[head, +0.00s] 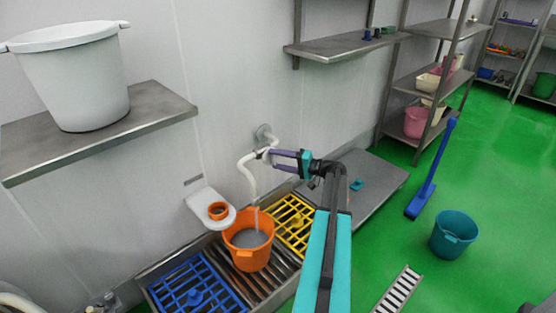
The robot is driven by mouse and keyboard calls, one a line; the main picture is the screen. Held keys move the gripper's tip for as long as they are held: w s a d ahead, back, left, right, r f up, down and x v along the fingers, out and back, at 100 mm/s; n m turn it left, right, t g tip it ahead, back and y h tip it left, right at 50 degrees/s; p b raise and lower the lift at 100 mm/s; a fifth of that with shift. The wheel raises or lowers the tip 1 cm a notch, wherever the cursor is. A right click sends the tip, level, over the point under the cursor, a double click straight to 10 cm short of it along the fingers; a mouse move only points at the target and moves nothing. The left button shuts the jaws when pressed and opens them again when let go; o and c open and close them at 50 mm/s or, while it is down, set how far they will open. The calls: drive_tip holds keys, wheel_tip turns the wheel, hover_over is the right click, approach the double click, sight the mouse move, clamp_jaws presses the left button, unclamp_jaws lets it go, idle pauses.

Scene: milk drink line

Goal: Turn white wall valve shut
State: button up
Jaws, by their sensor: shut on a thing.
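The white wall valve (247,163) sits on the wall with a round grey flange, and its white spout curves down over the orange bucket (247,262). A pale stream runs from the spout into the bucket, which holds greyish liquid. My gripper (269,155) reaches from the right, its purple fingers shut on the valve's handle at the top of the pipe. The fingers hide most of the handle, so its exact angle cannot be told. The bucket stands on a metal grate between blue and yellow grids.
A white wall bracket (196,200) with an orange ring is left of the spout. A steel shelf (160,105) holds a large white tub (72,85). A teal bucket (454,233) and blue squeegee (433,172) occupy the green floor at right.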

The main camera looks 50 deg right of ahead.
drive_tip(key=shift+d+f+m+t, duration=0.1)
drive_tip(key=shift+m+t, duration=0.4)
drive_tip(key=shift+m, duration=0.6)
drive_tip(key=o, duration=0.9)
drive_tip(key=shift+p, duration=0.3)
drive_tip(key=p+v, duration=0.1)
drive_tip(key=v, duration=1.3)
drive_tip(key=shift+w, duration=0.1)
drive_tip(key=shift+f, duration=0.1)
